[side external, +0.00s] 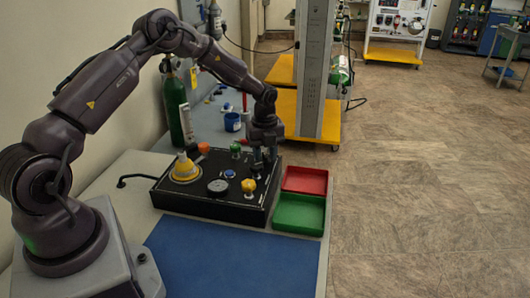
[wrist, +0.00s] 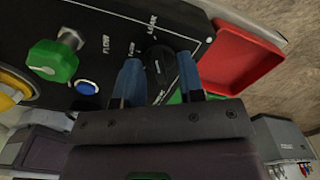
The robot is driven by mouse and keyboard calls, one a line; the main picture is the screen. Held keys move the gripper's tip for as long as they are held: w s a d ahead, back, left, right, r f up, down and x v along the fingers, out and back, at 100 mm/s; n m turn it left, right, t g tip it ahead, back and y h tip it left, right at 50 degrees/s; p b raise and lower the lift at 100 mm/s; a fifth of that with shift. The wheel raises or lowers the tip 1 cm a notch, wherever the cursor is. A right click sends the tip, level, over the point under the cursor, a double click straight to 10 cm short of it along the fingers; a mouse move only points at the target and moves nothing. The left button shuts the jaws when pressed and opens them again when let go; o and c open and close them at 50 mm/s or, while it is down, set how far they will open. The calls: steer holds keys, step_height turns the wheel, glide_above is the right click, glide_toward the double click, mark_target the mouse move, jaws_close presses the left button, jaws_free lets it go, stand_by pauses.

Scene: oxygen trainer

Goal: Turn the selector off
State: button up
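The selector (wrist: 161,68) is a black round knob with a light pointer mark, on the black panel (side external: 205,205) near its back right corner. Printed labels around it are partly legible in the wrist view. My gripper (wrist: 159,75) has its two blue fingers on either side of the knob, with narrow gaps seeming to show at the tips; contact is not clear. In the side view my gripper (side external: 264,158) points down over the panel and mostly hides the selector.
The blue mat (side external: 235,260) in front is clear.

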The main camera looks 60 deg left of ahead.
jaws_close()
steer(key=n, duration=0.5)
steer(key=shift+r+n, duration=0.1)
steer(key=shift+n, duration=0.3)
steer(key=n, duration=1.1)
steer(key=shift+n, duration=0.4)
steer(key=n, duration=0.6)
steer(key=shift+n, duration=0.3)
